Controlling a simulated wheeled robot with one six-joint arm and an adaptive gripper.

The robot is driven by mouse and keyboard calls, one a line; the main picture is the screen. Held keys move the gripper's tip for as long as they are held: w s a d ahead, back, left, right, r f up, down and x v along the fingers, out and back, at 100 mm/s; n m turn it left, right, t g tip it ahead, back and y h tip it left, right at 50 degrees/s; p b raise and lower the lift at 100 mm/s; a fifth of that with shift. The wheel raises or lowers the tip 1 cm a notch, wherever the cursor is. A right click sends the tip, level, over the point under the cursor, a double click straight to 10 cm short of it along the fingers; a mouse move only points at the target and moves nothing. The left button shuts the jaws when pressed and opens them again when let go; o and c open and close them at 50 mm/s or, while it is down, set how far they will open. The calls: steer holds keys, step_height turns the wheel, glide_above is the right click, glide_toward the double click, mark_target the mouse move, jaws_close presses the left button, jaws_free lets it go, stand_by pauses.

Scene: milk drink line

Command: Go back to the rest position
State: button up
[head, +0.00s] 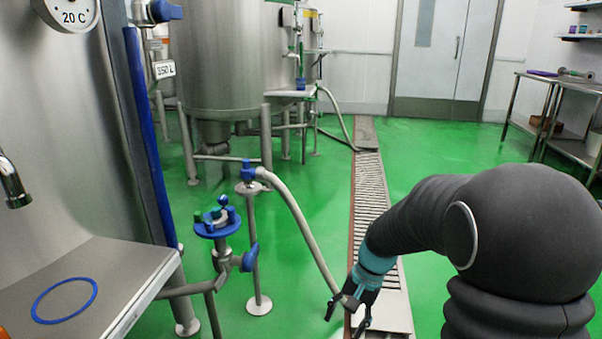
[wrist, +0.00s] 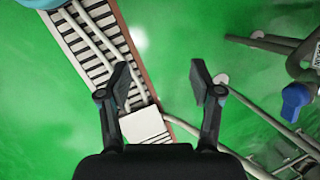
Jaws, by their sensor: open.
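My gripper (head: 348,311) hangs low at the bottom right of the head view, at the end of my dark, bent arm. In the wrist view my gripper (wrist: 161,85) has its two black fingers spread apart, with nothing between them. Below the fingers are the green floor and the grated floor drain (wrist: 98,45). In the head view a hose passes behind my gripper, and I cannot tell how far apart they are.
A steel shelf with a blue ring (head: 64,300) is at the left. A blue valve fitting (head: 217,222) and the grey hose (head: 303,225) stand near my arm. Large tanks (head: 225,60) are behind. A steel table (head: 560,105) is at the right.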

steer(key=s+d+r+n+t+h, duration=0.1)
steer(key=s+d+r+n+t, duration=0.1)
steer(key=s+r, duration=0.5)
steer(key=s+d+r+n+t+h, duration=0.2)
steer(key=s+r+t, duration=0.3)
steer(key=s+r, duration=0.3)
steer(key=s+d+n, duration=0.1)
steer(key=s, duration=0.2)
steer(key=shift+s+d+r+h, duration=0.25)
steer(key=shift+s+d+h, duration=0.05)
steer(key=shift+d, duration=0.05)
